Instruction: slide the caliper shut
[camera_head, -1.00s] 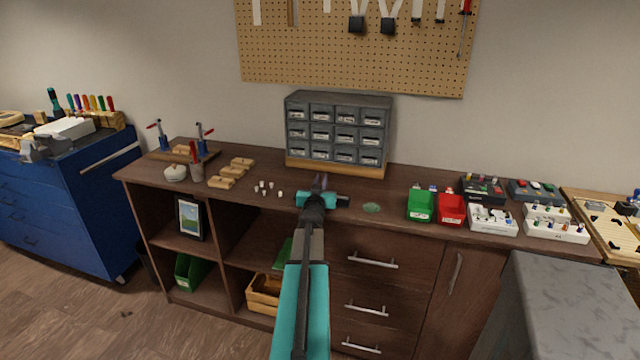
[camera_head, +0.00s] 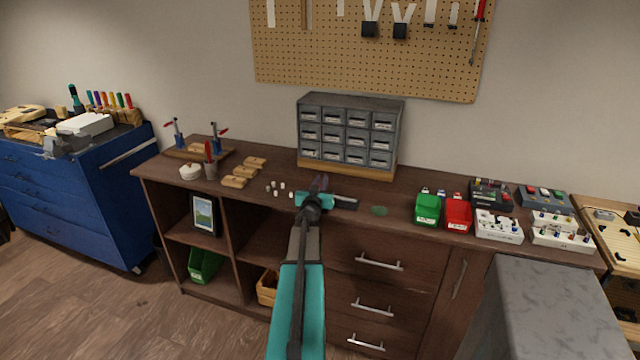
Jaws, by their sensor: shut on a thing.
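My gripper (camera_head: 319,184) is over the worktop near its front edge, at the middle of the picture. My own arm rises from below and hides much of what is under it. A slim dark piece (camera_head: 346,203), seemingly the caliper, sticks out to the right of the teal gripper body. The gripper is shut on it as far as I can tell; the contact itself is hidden. The caliper's jaws and its slide are too small or covered to read.
The wooden worktop (camera_head: 400,190) carries a grey drawer cabinet (camera_head: 350,130) behind the gripper. Small white pieces (camera_head: 276,188) and wooden blocks lie to the left.

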